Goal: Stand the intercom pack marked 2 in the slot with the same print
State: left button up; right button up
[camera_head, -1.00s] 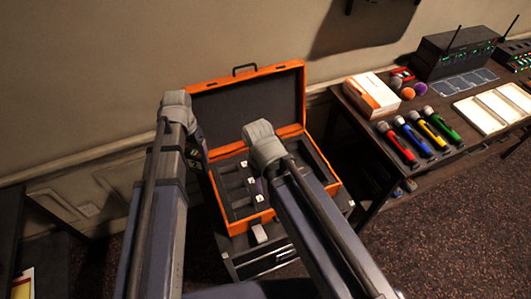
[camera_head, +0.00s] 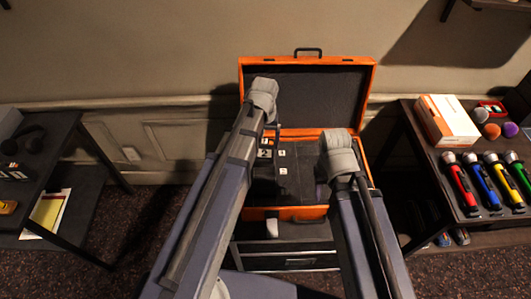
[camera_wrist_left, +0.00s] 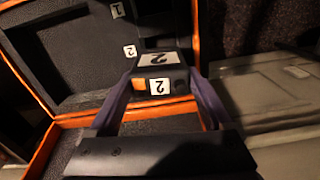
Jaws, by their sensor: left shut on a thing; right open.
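In the left wrist view my left gripper (camera_wrist_left: 158,98) is shut on a black intercom pack (camera_wrist_left: 179,76). The pack has white 2 labels on two faces and an orange patch. It is over the open orange case (camera_head: 345,200), by small white slot labels; one of these, reading 2 (camera_wrist_left: 130,51), is just beside the pack. In the head view my left gripper (camera_head: 274,135) is over the left part of the case, where several white labels (camera_head: 283,171) show. My right gripper (camera_head: 325,188) is over the case's right part, its fingers mostly hidden by the wrist. I cannot tell whether the pack touches the case.
The case lid (camera_head: 320,95) stands open at the back. A left table (camera_head: 60,215) holds headphones (camera_head: 25,140). Carpet is free between tables and case stand.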

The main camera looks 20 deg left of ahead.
aim_at(265, 153)
pick_arm(q)
jog(key=shift+f+n, duration=0.6)
jog(key=shift+f, duration=0.1)
pick_arm(e)
jog(key=shift+f, duration=0.65)
pick_arm(q)
jog(key=shift+f+b, duration=0.15)
jog(key=shift+b, duration=0.25)
pick_arm(e)
jog(key=shift+f, duration=0.15)
pick_arm(q)
notch_tip(265, 153, down, 12)
jog(key=b, duration=1.2)
pick_arm(e)
notch_tip(265, 153, down, 12)
pick_arm(q)
jog(key=shift+f, duration=0.3)
pick_arm(e)
jog(key=shift+f, duration=0.3)
pick_arm(q)
jog(key=o, duration=1.5)
jog(key=shift+r, duration=0.1)
pick_arm(e)
jog(key=shift+r, duration=0.1)
